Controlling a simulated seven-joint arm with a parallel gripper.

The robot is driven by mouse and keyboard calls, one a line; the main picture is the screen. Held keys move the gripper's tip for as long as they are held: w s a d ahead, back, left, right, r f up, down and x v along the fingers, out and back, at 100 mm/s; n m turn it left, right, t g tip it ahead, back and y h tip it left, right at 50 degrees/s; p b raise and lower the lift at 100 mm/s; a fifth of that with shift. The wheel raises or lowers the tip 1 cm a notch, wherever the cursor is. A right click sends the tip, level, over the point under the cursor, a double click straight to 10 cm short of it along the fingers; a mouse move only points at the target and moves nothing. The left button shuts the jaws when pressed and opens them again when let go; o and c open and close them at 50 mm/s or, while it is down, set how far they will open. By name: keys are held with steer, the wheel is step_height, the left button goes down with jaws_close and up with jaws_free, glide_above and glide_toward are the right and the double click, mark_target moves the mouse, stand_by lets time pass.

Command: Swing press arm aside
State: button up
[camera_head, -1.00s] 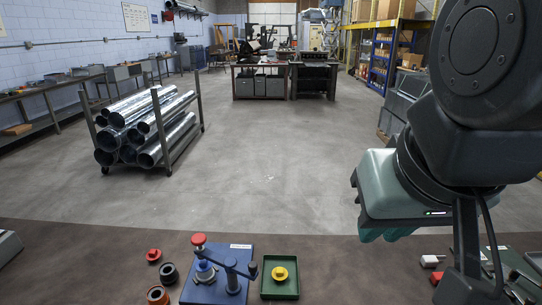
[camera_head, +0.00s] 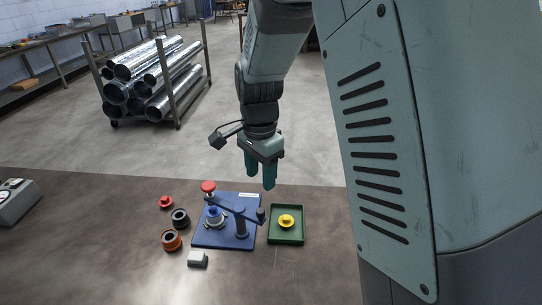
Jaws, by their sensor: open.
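The press stands on a blue base plate (camera_head: 228,242) on the brown bench. Its dark press arm (camera_head: 236,209) reaches from a grey post (camera_head: 241,222) leftward, over a blue-and-silver piece (camera_head: 213,215). A red knob (camera_head: 208,187) tops the arm's left end, and a dark knob sits at its right end. My gripper (camera_head: 260,180) hangs open, fingers pointing down, above and behind the right side of the plate. It appears apart from the press arm and holds nothing.
A green tray (camera_head: 286,238) with a yellow part (camera_head: 286,221) lies right of the plate. A red ring (camera_head: 166,202), a black ring (camera_head: 180,218) and an orange-red ring (camera_head: 171,240) lie left. A small grey block (camera_head: 198,258) lies in front. My arm hides the right side.

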mark_target(260, 210)
steer(key=f, duration=1.1)
steer(key=shift+a+f, duration=0.2)
steer(key=shift+f, duration=0.1)
steer(key=shift+c, duration=0.3)
jaws_close()
